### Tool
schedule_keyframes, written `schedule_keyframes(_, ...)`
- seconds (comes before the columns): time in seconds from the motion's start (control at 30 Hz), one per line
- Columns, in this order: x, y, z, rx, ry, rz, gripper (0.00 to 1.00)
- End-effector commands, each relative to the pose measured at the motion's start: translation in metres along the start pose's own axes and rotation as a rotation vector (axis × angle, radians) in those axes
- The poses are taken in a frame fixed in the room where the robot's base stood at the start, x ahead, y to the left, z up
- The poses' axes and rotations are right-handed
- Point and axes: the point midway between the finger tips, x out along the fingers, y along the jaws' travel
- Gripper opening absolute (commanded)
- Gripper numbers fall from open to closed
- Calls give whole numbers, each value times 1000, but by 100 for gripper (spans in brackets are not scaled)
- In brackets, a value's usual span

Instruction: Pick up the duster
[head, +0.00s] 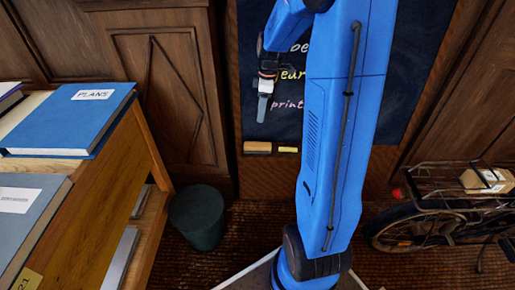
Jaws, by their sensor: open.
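The duster looks to be the small tan block with a dark lower edge (257,146), lying at the foot of the dark chalkboard in the head view. My gripper (264,103) hangs in front of the chalkboard, above the duster in the picture and apart from it. It is open, with nothing seen in it. I see it nearly edge-on, so one finger mostly hides the other.
A thin yellow piece (287,149) lies right of the duster. The chalkboard (400,60) bears writing, partly behind my blue arm. A dark green bin (197,217) stands on the floor, left of it a wooden desk (95,190) with a blue PLANS binder (70,115). A bicycle (420,215) stands right.

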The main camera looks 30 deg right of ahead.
Motion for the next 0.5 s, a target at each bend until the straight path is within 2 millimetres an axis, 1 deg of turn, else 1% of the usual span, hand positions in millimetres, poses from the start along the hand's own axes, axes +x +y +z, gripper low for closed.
schedule_keyframes(0.17, 18, 2, 1, -9, 0, -5, 55)
schedule_keyframes(0.5, 78, 1, 1, -7, 0, -7, 55)
